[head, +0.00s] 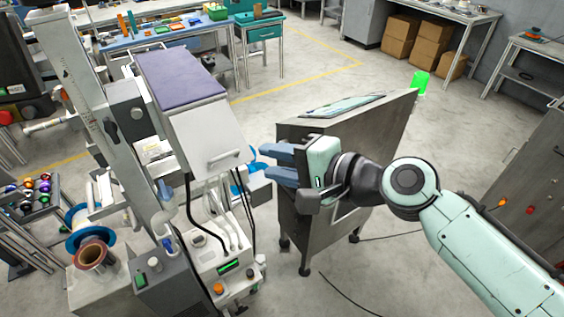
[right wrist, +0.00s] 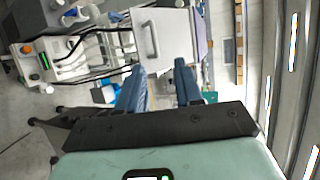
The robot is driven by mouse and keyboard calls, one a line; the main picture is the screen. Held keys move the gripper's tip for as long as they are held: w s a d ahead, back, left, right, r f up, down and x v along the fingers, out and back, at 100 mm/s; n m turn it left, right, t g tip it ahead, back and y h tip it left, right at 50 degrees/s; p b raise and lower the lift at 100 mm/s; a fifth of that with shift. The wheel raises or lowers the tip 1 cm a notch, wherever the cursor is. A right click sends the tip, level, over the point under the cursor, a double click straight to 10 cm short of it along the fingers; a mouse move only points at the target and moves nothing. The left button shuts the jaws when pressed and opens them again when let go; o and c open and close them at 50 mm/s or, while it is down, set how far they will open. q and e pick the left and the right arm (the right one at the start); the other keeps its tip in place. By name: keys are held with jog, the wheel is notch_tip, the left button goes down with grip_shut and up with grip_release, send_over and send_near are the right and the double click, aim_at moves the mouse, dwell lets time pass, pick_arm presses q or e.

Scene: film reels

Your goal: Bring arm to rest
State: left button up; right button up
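My right arm (head: 490,245) comes in from the lower right in the head view. My right gripper (head: 270,165) points left, above the floor and in front of a grey metal cabinet. Its two blue fingers are apart with nothing between them. In the right wrist view, the right gripper (right wrist: 160,85) also shows its two blue fingers spread, with a white box with a handle (right wrist: 160,38) beyond them. My left arm and gripper are not in view.
A machine with a white, purple-topped box (head: 205,130) stands left of the gripper. The grey cabinet (head: 335,205) stands close behind it. Film reels (head: 85,230) are at lower left. A workbench (head: 175,35) and cardboard boxes (head: 410,38) are at the back. Open floor (head: 330,75) lies between.

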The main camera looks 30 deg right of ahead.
jog(key=shift+s+d+r, duration=0.15)
jog(key=shift+s+d, duration=0.05)
jog(key=shift+s, duration=0.25)
jog(key=w+d+f+n+g+h, duration=0.1)
jog(key=w+f+g, duration=0.25)
jog(key=f, duration=0.95)
jog(key=w+d+f+g+h, duration=0.15)
jog(key=w+f, duration=0.35)
jog(key=f, duration=0.9)
notch_tip(320, 180, down, 12)
jog(key=s+a+n+g, duration=0.1)
jog(key=s+n+g, duration=0.1)
jog(key=g, duration=0.1)
jog(key=s+a+f+n+g, duration=0.15)
jog(key=s+f, duration=0.25)
jog(key=f, duration=0.4)
jog(key=s+a+f+n+g, duration=0.1)
jog(key=s+a+f+n, duration=0.1)
jog(key=s+f, duration=0.45)
jog(key=s+a+f+n+g, duration=0.3)
jog(key=s+a+f+n, duration=0.1)
jog(key=s+f, duration=0.7)
jog(key=shift+s+a+f, duration=0.2)
jog(key=shift+s+a, duration=0.45)
jog(key=shift+s, duration=0.15)
